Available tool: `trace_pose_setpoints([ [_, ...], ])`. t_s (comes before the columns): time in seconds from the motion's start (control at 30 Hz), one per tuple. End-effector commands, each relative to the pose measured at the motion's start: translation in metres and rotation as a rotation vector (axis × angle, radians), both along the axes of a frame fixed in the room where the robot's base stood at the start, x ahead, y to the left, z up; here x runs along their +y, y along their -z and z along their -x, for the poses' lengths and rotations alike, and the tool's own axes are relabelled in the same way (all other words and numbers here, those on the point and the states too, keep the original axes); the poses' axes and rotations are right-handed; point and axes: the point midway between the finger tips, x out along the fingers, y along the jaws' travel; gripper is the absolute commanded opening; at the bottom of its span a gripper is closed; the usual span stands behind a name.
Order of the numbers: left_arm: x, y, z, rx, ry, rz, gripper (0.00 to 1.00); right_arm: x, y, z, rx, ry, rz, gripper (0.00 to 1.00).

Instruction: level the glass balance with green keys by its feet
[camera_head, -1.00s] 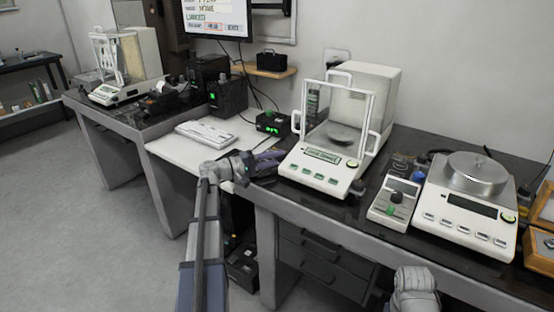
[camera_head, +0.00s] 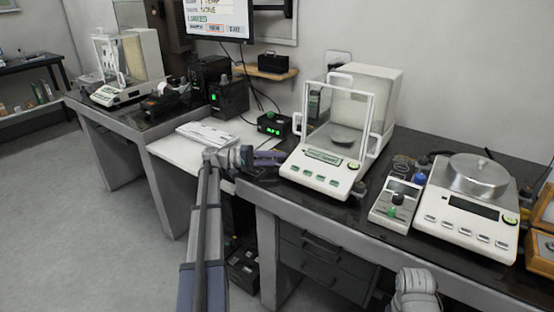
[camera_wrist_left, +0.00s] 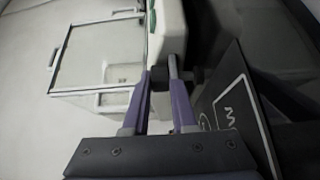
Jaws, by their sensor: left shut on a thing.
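The glass balance with green keys (camera_head: 315,178) stands on the dark bench, with its glass draft shield and a pan inside. In the left wrist view its pale body (camera_wrist_left: 168,30) and glass case (camera_wrist_left: 100,55) appear turned sideways. My left gripper (camera_head: 277,157) is at the balance's front left corner, low by the bench. In the left wrist view its purple fingers (camera_wrist_left: 163,80) are shut on a dark foot (camera_wrist_left: 162,76) under the balance. A dark front right foot (camera_head: 358,189) also shows. No level bubble can be made out.
A control box (camera_head: 396,203) and a second balance with a round metal cover (camera_head: 466,212) stand to the right. A keyboard (camera_head: 208,134) lies on the lower white table at left. A dark panel with white markings (camera_wrist_left: 232,105) lies close to the fingers in the wrist view.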

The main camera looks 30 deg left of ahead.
Motion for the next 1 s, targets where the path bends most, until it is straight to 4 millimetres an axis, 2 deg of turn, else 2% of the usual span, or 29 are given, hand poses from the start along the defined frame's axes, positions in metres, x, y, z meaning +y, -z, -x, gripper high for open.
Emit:
trace_pose_setpoints([
  [0.23, -0.001, 0.001, 0.0, 0.0, 0.001, -0.001, 0.0, 0.0, 0.0, 0.0, 0.0, 0.0, 0.0, 0.5],
  [0.27, -0.001, 0.001, 0.0, 0.0, 0.001, -0.001, 0.28, 0.0, 0.0, 0.0, 0.0, 0.0, 0.0, 0.5],
  [0.5, -0.001, 0.0, 0.0, 0.0, 0.0, -0.001, 0.55, 0.0, 0.0, 0.0, 0.0, 0.0, 0.0, 0.5],
  [0.77, 0.001, 0.0, 0.0, 0.0, -0.001, 0.0, 0.55, 0.0, 0.0, 0.0, 0.0, 0.0, 0.0, 0.5],
  [0.87, 0.008, 0.0, 0.004, 0.0, -0.001, 0.0, 0.55, 0.0, 0.0, 0.0, 0.0, 0.0, 0.0, 0.5],
  [1.0, 0.028, 0.0, 0.015, 0.0, -0.003, 0.0, 0.55, 0.0, 0.0, 0.0, 0.0, 0.0, 0.0, 0.5],
])
